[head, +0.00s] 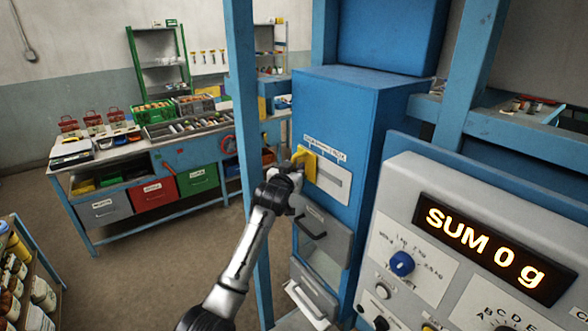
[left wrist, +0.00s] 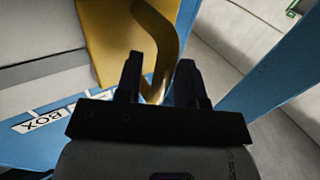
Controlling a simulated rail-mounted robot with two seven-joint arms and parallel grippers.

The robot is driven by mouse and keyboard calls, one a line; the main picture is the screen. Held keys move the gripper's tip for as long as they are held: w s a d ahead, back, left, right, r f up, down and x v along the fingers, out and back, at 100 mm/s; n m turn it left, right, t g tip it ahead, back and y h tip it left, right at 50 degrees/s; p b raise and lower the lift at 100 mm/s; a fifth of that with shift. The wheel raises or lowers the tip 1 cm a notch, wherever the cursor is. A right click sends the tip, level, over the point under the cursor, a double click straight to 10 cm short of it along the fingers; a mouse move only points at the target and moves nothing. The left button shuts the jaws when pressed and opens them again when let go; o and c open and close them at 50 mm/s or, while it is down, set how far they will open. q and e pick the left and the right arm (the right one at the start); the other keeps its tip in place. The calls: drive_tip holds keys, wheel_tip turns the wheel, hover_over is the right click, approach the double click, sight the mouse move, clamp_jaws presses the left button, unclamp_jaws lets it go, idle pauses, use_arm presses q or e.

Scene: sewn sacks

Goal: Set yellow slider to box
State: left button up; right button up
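The yellow slider (head: 306,162) sits at the left end of the pale slot plate (head: 331,183) on the front of the blue cabinet. My left gripper (head: 293,173) is at the slider. In the left wrist view the slider's curved yellow handle (left wrist: 168,32) passes between the two fingers (left wrist: 160,85), which stand apart; I see no firm grip. An upside-down label reading BOX (left wrist: 40,122) shows to the left of the slider there. The label print in the head view is too small to read fully. My right gripper is not in view.
The blue cabinet (head: 345,100) has grey drawers (head: 322,233) below the slot. A grey scale panel (head: 470,250) reading "SUM 0 g" stands close on the right. A blue post (head: 240,90) rises just left of the gripper. A workbench (head: 150,150) stands behind left.

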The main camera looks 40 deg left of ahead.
use_arm(q)
drive_tip(key=c, duration=0.6)
clamp_jaws()
drive_tip(key=s+d+p, duration=0.2)
drive_tip(key=s+d, duration=0.1)
drive_tip(key=d, duration=0.9)
drive_tip(key=shift+s+p, duration=0.2)
drive_tip(key=shift+p, duration=0.15)
drive_tip(key=shift+r, duration=0.1)
drive_tip(key=o, duration=0.8)
unclamp_jaws()
drive_tip(key=shift+d, duration=0.1)
drive_tip(key=shift+c, duration=0.2)
